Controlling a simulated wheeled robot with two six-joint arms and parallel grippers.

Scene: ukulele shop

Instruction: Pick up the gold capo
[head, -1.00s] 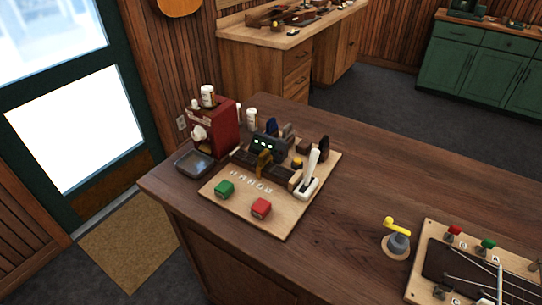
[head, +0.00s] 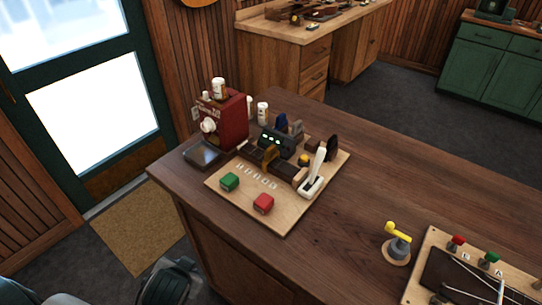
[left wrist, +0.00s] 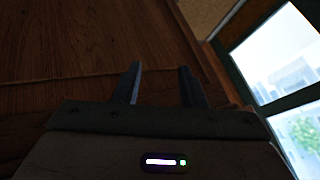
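The gold capo (head: 270,156) stands upright on a dark strip on the light wooden board (head: 285,221), near the middle of the counter's left end. Dark and blue pieces stand behind it, and a white lever (head: 314,173) rises to its right. My left arm shows at the lower left of the head view, low beside the counter and well away from the capo; its fingertips are not clear there. In the left wrist view my left gripper (left wrist: 160,84) is open, with nothing between its fingers. My right gripper is not in view.
A red machine (head: 222,120) with a dark tray stands left of the board. Green (head: 229,182) and red (head: 263,204) buttons sit at the board's front. A yellow-handled crank (head: 397,242) and a stringed board (head: 460,285) are at the right. The counter (head: 335,235) between is clear.

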